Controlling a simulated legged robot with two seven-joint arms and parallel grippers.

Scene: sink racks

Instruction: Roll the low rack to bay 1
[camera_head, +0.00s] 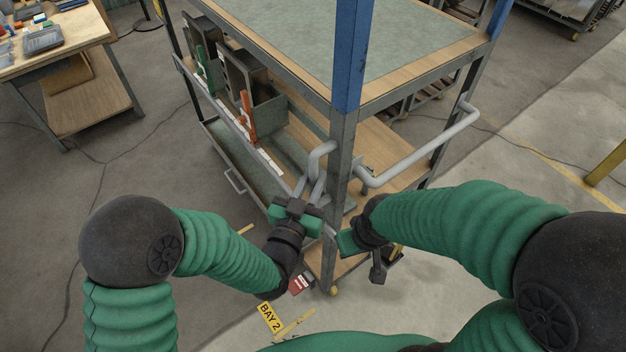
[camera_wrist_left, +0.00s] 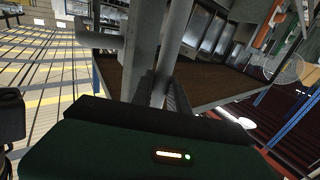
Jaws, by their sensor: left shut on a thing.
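A wheeled rack (camera_head: 343,160) with blue and grey posts, a grey-topped upper shelf and wooden lower shelves stands right in front of me. A grey tube handle (camera_head: 318,155) comes off its near post, and another handle (camera_head: 430,143) runs along its right side. My left gripper (camera_head: 300,203) is shut on the left tube handle, which also rises from the jaws in the left wrist view (camera_wrist_left: 170,45). My right gripper (camera_head: 350,242) is at the near post, low and to its right; its fingers are too hidden to tell open from shut.
A yellow BAY 2 label (camera_head: 270,317) lies on the floor in front of the rack. A workbench (camera_head: 55,65) with small items stands at the left back. A yellow post (camera_head: 606,162) is at the right. Open floor lies left and right of the rack.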

